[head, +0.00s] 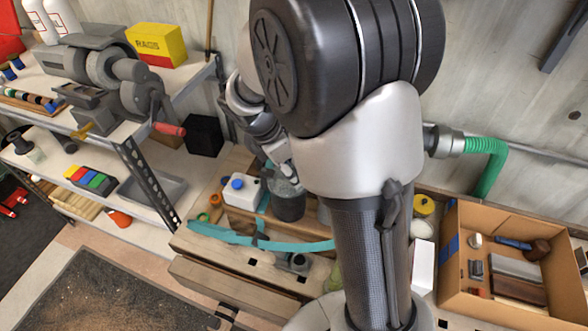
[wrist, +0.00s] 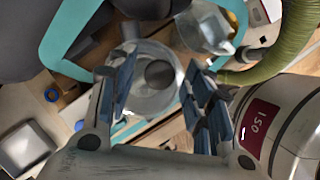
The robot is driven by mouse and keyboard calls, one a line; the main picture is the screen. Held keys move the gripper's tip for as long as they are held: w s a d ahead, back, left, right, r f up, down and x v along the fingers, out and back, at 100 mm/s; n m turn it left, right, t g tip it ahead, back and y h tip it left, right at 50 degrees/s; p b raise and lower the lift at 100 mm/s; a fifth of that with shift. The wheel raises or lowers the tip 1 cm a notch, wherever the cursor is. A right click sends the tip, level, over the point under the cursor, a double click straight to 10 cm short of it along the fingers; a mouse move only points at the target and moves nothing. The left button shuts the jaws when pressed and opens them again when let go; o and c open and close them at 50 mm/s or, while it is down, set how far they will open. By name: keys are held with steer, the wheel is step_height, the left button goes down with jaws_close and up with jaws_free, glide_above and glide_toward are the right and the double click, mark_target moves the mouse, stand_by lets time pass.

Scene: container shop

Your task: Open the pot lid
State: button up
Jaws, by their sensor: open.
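A dark grey round pot (head: 289,205) stands on the wooden workbench in the head view, partly behind my arm. In the wrist view, a grey round pot lid (wrist: 140,98) with a dark round knob (wrist: 159,73) shows between and beyond my fingers. The lid looks seated on the pot. My gripper (wrist: 160,95) is open, with a finger to either side of the knob in the picture and nothing held. In the head view, my gripper (head: 278,155) is just above the pot, partly hidden by my arm. I cannot tell the exact gap to the knob.
A teal curved strip (head: 225,236) lies around the front. A cardboard box of tools (head: 452,275) is at right. In the wrist view, a metal container (wrist: 203,32) and a green hose (wrist: 272,58) are close.

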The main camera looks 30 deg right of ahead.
steer(key=shift+f, duration=0.1)
steer(key=shift+c, duration=0.2)
jaws_close()
stand_by(0.5)
